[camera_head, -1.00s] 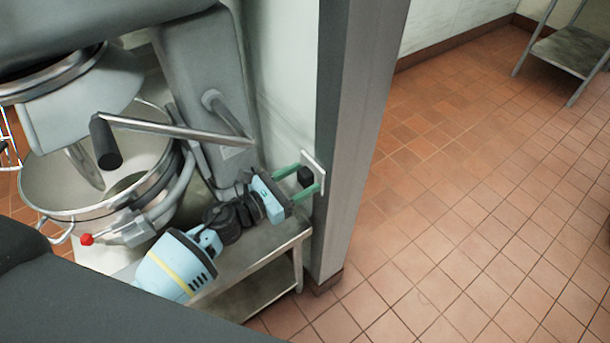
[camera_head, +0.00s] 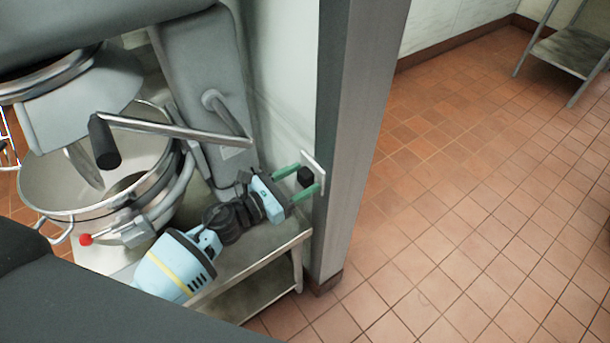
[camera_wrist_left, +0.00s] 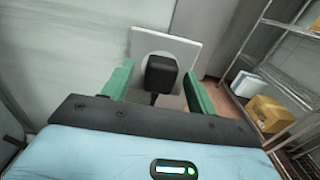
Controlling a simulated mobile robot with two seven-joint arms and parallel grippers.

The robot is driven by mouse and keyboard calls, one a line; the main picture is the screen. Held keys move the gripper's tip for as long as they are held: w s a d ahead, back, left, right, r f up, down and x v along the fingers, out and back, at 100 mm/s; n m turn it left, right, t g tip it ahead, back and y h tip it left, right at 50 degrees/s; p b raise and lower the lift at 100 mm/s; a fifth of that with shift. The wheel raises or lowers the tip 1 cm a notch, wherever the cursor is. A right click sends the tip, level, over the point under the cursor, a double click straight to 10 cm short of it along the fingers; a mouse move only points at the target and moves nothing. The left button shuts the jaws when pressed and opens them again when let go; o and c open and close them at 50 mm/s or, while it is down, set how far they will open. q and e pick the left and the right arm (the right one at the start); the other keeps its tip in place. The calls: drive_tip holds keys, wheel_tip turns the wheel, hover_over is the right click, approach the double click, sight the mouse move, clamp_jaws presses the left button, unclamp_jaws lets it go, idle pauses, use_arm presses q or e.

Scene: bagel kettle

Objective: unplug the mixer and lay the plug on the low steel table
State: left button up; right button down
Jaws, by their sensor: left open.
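The black plug (camera_head: 305,176) sits at the white wall outlet (camera_head: 318,165), just left of the grey corner post. In the left wrist view the plug (camera_wrist_left: 161,74) is in front of the outlet plate (camera_wrist_left: 187,50), its cord hanging below. My left gripper (camera_head: 303,181) is open, with its green fingers on either side of the plug; I cannot tell whether they touch it. The grey mixer (camera_head: 85,110) with its steel bowl stands at the left. The low steel table (camera_head: 262,242) is under my left arm, partly hidden by it. My right gripper is not in view.
A steel shelf (camera_head: 575,48) stands far right. In the left wrist view a rack holds a cardboard box (camera_wrist_left: 269,113). The tiled floor right of the post is clear.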

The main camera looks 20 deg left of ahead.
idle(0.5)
use_arm(q)
clamp_jaws()
drive_tip(key=shift+b+v, duration=0.35)
drive_tip(key=shift+v, duration=2.65)
